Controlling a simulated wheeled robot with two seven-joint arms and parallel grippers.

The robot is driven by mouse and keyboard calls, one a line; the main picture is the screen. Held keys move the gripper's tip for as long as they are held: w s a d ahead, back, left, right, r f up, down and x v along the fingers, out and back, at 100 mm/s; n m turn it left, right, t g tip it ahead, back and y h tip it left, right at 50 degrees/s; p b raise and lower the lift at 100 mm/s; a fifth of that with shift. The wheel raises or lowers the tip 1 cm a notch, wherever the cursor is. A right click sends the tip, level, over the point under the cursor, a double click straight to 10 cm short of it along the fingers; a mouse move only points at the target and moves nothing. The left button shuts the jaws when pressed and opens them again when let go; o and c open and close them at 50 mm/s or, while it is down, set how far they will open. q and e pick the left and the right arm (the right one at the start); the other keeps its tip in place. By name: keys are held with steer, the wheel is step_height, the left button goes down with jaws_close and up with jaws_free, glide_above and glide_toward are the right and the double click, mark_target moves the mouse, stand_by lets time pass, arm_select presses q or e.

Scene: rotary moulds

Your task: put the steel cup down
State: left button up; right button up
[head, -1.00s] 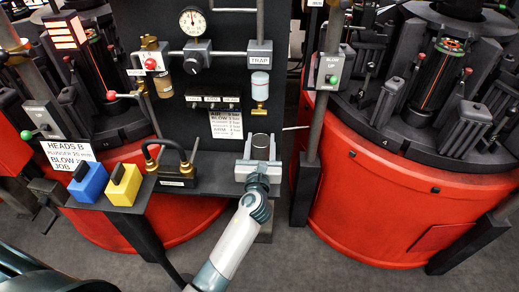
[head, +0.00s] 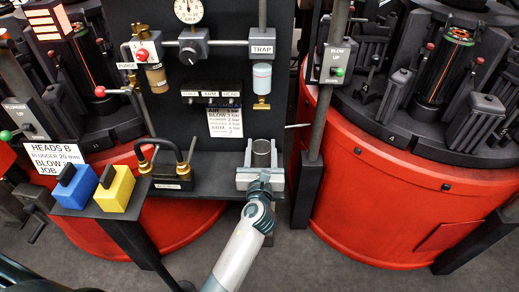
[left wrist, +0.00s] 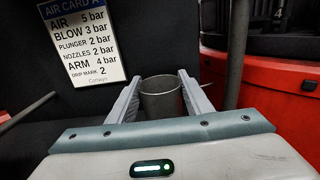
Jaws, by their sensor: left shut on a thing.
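The steel cup (head: 262,154) is a plain grey metal cylinder at the right end of the dark shelf (head: 212,187). My left gripper (head: 261,150) is shut on it, one finger on each side. In the left wrist view the cup (left wrist: 161,100) stands upright between the two pale fingers (left wrist: 158,82), its open rim facing up. Its lower part is hidden by the gripper body, so I cannot tell whether its base touches the shelf. My right gripper is not in view.
A blue block (head: 75,187) and a yellow block (head: 115,189) sit at the shelf's left end, beside a black-handled fitting (head: 172,176). A dark panel with pipes and an air card (head: 224,121) rises behind. A post (head: 322,110) and red machine (head: 400,205) stand right.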

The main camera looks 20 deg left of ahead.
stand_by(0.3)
arm_select(q)
steer(key=shift+f, duration=0.15)
steer(key=o, duration=1.2)
steer(key=shift+c, duration=0.2)
steer(key=shift+s+r, duration=0.1)
steer(key=shift+r, duration=0.1)
steer(key=v, duration=1.2)
steer(key=shift+r+b, duration=0.1)
steer(key=shift+b, duration=0.3)
